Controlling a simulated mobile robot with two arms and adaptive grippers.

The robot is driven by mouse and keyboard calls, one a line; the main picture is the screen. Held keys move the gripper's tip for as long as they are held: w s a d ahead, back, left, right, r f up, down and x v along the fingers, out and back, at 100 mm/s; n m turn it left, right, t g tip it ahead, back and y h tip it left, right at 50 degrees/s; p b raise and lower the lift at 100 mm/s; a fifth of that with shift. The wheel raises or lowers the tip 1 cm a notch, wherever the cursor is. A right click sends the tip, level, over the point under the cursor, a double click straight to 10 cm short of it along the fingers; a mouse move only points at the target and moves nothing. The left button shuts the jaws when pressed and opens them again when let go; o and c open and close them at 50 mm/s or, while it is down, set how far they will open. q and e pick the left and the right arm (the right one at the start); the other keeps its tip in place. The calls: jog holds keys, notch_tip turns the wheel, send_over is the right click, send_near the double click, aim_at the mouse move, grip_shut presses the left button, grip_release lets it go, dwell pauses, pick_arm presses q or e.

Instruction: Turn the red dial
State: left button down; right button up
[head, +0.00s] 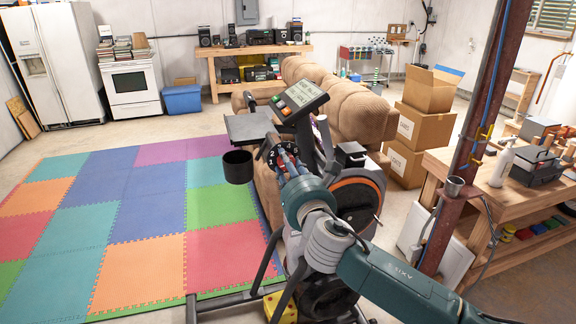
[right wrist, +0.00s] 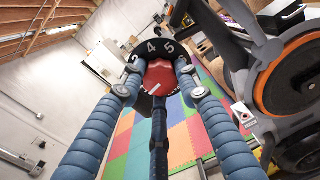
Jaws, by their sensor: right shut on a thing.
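The red dial (right wrist: 162,76) with a white pointer line shows in the right wrist view, on a black round plate (right wrist: 151,48) with white numbers, 4 and 5 readable. My right gripper (right wrist: 160,85) has its blue ribbed fingers around the dial and is shut on it. In the head view my right gripper (head: 279,162) reaches the exercise bike from the lower right. There the numbered plate (head: 268,148) shows in part behind the fingers, and the dial is mostly hidden. My left gripper is not in view.
The bike's console (head: 299,100), black cup holder (head: 238,167) and orange-rimmed flywheel (head: 357,200) are close to my right arm. A brown recliner sofa (head: 345,97) stands behind. A red post (head: 467,165) and workbench (head: 500,205) stand right. Colored mats (head: 140,215) lie clear at left.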

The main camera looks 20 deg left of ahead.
jog(key=shift+m, duration=0.3)
jog(key=shift+m+g, duration=0.3)
jog(key=shift+m, duration=6.9)
jog(key=o, duration=1.1)
jog(key=shift+o, duration=0.2)
jog(key=shift+d, duration=0.1)
